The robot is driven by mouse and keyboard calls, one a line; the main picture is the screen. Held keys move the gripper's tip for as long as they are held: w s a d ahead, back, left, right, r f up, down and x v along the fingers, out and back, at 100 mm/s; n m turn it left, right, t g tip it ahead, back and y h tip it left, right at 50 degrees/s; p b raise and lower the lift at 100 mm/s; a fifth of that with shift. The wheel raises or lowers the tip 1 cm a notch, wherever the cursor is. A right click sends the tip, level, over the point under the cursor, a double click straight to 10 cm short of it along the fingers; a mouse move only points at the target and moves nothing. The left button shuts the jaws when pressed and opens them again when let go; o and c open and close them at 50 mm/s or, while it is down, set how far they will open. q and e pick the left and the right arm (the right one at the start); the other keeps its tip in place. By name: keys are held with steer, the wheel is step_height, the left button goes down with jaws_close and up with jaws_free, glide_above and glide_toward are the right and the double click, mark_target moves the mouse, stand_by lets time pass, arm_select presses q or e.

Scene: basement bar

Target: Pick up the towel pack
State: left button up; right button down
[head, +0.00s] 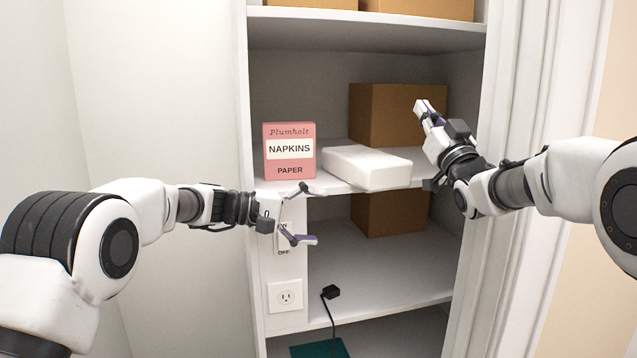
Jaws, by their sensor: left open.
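A white, soft-edged pack (367,166), which looks like the towel pack, lies flat on the middle shelf, close to its front edge. My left gripper (315,215) is open and empty, in front of the cabinet, below and to the left of the pack. Its two fingers are spread one above the other. My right gripper (424,107) is to the right of the pack and higher in the picture, with its fingertips in front of a brown box. I cannot tell whether its fingers are apart, and I see nothing held in it.
A pink napkins box (289,151) stands left of the pack. A brown box (385,114) stands behind it, and another (388,213) is on the shelf below. A switch and an outlet (286,296) are on the left panel. A black plug (331,292) with a cord is low down.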

arm_select(q)
steer(key=t+h, duration=0.1)
steer(key=h, duration=0.1)
glide_toward(374, 178)
steer(key=w+a, duration=0.1)
steer(key=a, duration=0.1)
steer(key=shift+w+d+f, duration=0.1)
steer(key=shift+d+f, duration=0.1)
steer(key=shift+f, duration=0.05)
steer(key=x, duration=1.1)
steer(key=shift+w+d, duration=0.15)
steer(key=shift+d, duration=0.35)
steer(key=c, duration=1.5)
arm_select(e)
steer(key=shift+r, duration=0.6)
